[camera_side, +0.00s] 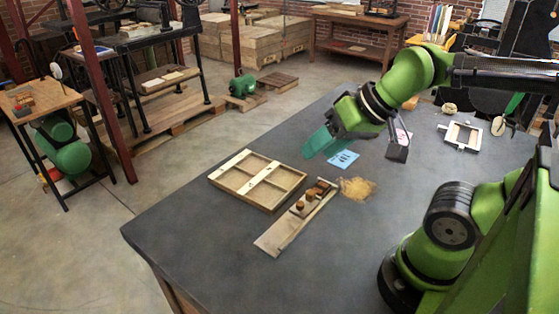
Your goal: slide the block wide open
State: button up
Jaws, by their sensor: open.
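A long wooden board (284,228) lies on the dark table, and small brown wooden pieces (312,195) sit at its far end. One of these may be the block, but they are too small to tell apart. My gripper (352,157) hangs above the table, beyond and to the right of the board's far end. Its jaws are apart, with a teal finger on the left and a grey one on the right. I see nothing held between them. The gripper is apart from the board.
A shallow wooden frame with dividers (258,179) lies left of the board. A tan pile (356,188) lies beside the board's far end. A blue card (343,159) lies below my gripper. A pale frame (460,136) lies at right. The table's near left is clear.

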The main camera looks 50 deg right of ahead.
jog(key=n+g+h, duration=0.2)
jog(key=n+g, duration=0.2)
jog(key=g, duration=0.3)
send_over(313, 193)
notch_tip(313, 193, down, 5)
notch_tip(313, 193, down, 16)
jog(key=shift+f, duration=0.2)
grip_shut()
jog(key=shift+a, duration=0.1)
